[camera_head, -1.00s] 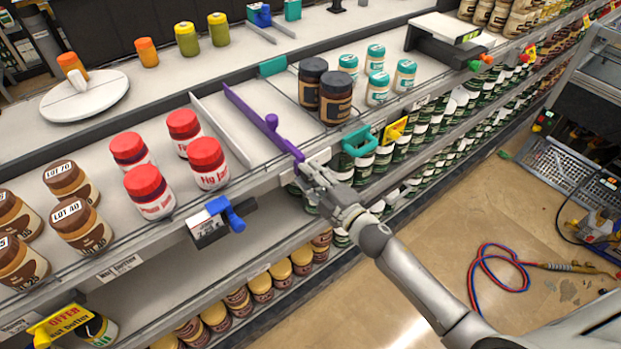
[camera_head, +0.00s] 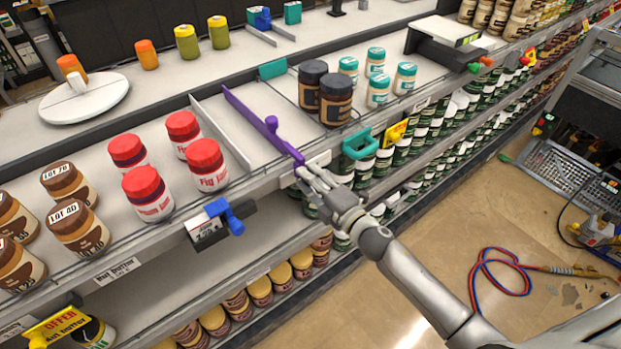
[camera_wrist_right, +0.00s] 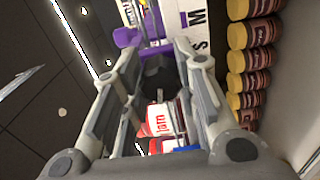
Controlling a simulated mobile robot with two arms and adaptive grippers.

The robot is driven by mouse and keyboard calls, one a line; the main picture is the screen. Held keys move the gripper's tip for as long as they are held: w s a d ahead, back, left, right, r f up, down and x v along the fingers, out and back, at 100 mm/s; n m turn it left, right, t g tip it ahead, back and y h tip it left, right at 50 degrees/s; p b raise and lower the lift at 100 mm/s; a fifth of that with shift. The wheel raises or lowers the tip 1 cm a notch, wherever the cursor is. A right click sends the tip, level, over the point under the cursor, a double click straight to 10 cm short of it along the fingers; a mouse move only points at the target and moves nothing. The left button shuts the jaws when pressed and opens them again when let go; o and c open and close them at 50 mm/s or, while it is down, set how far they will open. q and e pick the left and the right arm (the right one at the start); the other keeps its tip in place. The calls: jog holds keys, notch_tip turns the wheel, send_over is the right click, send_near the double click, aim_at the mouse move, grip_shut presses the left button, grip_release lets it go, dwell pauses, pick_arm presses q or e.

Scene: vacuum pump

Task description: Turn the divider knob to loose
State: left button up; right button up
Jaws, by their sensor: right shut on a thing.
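The purple divider (camera_head: 265,122) lies across the shelf, running from back left to the front edge, with a purple lump on top. My right gripper (camera_head: 305,175) is at its front end, just below the shelf edge. In the right wrist view, a dark faceted knob (camera_wrist_right: 158,72) sits between the fingers of my right gripper (camera_wrist_right: 157,85), and the fingers are shut on it. The purple front part of the divider (camera_wrist_right: 127,37) shows just beyond. Any loose or tight marking on the knob is not readable. My left gripper is not in view.
Red-lidded jam jars (camera_head: 205,165) stand left of the divider, beyond a white divider (camera_head: 222,135). Dark jars (camera_head: 336,100) and teal-lidded jars (camera_head: 378,90) stand to the right. A teal clip (camera_head: 360,143) and a blue clip (camera_head: 225,215) stick out at the shelf front.

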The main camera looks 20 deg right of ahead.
jog(key=o, duration=1.1)
jog(key=shift+c, duration=0.2)
jog(key=v, duration=1.2)
jog(key=s+d+f+m+g+h, duration=0.2)
jog(key=s+f+m, duration=0.2)
jog(key=f, duration=0.7)
jog(key=s+d+f+m+g+h, duration=0.2)
jog(key=s+f+m+g, duration=0.15)
jog(key=f, duration=0.75)
jog(key=s+d+f+m+g+h, duration=0.2)
jog(key=s+f+m, duration=0.15)
jog(key=f, duration=0.85)
jog(key=s+a+f+m+g, duration=0.1)
jog(key=s+f+m+g, duration=0.1)
jog(key=s+f, duration=0.3)
jog(key=s+a+f+m+g, duration=0.1)
jog(key=s+f+m+g, duration=0.2)
jog(key=s, duration=1.1)
jog(key=s+a+f+m+g, duration=0.1)
jog(key=s+f+m+g, duration=0.2)
jog(key=s+f, duration=0.6)
jog(key=shift+s+a+f+b, duration=0.2)
jog(key=shift+s+a+b, duration=0.1)
jog(key=shift+a, duration=0.1)
